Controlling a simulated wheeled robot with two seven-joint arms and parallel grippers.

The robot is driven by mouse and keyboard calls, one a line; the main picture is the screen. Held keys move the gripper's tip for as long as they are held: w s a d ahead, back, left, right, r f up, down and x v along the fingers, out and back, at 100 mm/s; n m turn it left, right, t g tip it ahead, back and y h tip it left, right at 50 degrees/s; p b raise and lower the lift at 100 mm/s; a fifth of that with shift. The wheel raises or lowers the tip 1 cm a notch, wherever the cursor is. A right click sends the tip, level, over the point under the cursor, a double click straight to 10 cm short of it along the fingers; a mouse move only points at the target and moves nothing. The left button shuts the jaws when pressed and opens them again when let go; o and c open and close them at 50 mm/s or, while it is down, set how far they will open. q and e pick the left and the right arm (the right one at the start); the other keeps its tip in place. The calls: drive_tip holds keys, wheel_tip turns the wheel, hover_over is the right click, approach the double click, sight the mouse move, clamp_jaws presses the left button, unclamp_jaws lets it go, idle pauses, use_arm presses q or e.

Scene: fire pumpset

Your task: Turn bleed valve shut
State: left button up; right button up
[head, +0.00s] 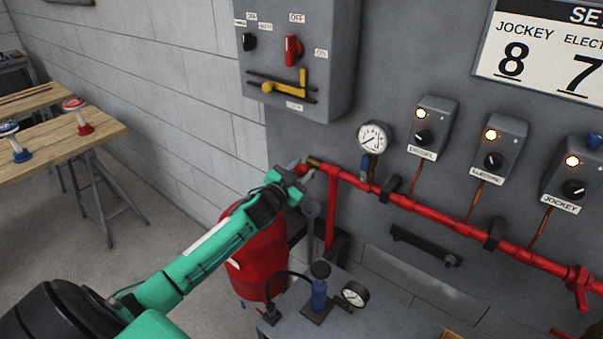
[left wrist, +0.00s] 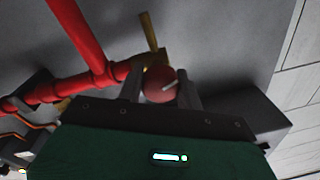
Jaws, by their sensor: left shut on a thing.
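The bleed valve sits at the left end of the red pipe, with a brass body (head: 314,162) in the head view. In the left wrist view its round red knob (left wrist: 158,86) shows between my fingers, with brass parts (left wrist: 150,35) behind it. My left gripper (head: 302,170) reaches up from the lower left to this pipe end. It is shut on the red knob, one grey finger on each side. In the head view the gripper mostly hides the knob. How far the valve is turned cannot be told. My right gripper is not in view.
The red pipe (head: 437,214) runs right along the wall below a pressure gauge (head: 374,138) and several switch boxes. A grey control panel (head: 330,60) hangs above. A red tank (head: 262,255) and a small bench with a hand pump (head: 319,290) stand below.

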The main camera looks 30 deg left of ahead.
use_arm(q)
drive_tip(key=m, duration=0.4)
drive_tip(key=shift+b, duration=0.4)
drive_tip(key=m+h, duration=0.1)
drive_tip(key=m, duration=0.3)
drive_tip(key=shift+b, duration=0.4)
drive_tip(key=m+b, duration=0.1)
drive_tip(key=m, duration=0.5)
drive_tip(key=shift+m+h, duration=0.3)
drive_tip(key=shift+m, duration=0.1)
drive_tip(key=m, duration=0.4)
drive_tip(key=shift+m+h, duration=0.3)
drive_tip(key=shift+m, duration=2)
drive_tip(key=shift+f, duration=0.1)
drive_tip(key=o, duration=1)
